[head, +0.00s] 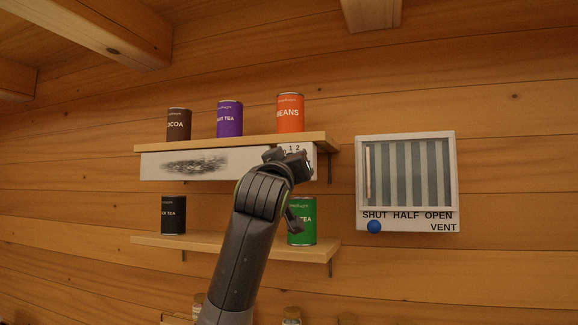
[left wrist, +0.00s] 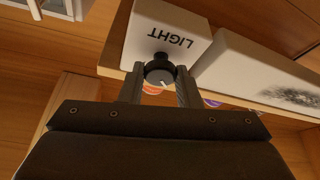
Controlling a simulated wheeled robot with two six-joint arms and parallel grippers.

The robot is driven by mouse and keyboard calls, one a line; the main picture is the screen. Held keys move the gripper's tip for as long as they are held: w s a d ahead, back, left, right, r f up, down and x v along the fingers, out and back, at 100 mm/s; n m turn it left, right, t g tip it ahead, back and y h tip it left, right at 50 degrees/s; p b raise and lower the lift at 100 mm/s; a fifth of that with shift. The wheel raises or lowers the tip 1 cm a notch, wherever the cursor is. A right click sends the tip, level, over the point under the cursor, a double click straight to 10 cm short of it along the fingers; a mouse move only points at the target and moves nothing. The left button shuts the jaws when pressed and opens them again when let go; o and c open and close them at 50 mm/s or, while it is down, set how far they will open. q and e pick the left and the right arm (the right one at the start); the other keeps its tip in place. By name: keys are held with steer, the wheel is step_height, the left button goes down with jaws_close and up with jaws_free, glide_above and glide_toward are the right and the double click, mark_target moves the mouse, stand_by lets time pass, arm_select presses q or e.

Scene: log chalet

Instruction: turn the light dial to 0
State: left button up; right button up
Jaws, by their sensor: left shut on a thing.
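The light dial (left wrist: 160,74) is a small dark round knob with a white mark on its face, under a white box (left wrist: 165,35) lettered LIGHT. The lettering is upside down in the left wrist view. My left gripper (left wrist: 160,88) is shut on the dial, one finger on each side. In the head view my left gripper (head: 288,160) covers the dial at the right end of the lamp strip. Digits show just above it, with 1 and 2 readable; I cannot tell which number the mark faces. My right gripper is not in view.
A long white lamp panel (head: 205,164) with a dark smudge hangs under the upper shelf (head: 240,141). Cocoa, purple and orange cans stand on that shelf. A black can (head: 173,214) and a green can (head: 307,232) stand below. A vent (head: 407,175) with a blue knob is at right.

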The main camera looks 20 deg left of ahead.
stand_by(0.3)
arm_select(q)
steer(key=o, duration=1)
steer(key=b+v, duration=1)
steer(key=v, duration=0.7)
steer(key=shift+s+d, duration=0.1)
steer(key=shift+s, duration=0.15)
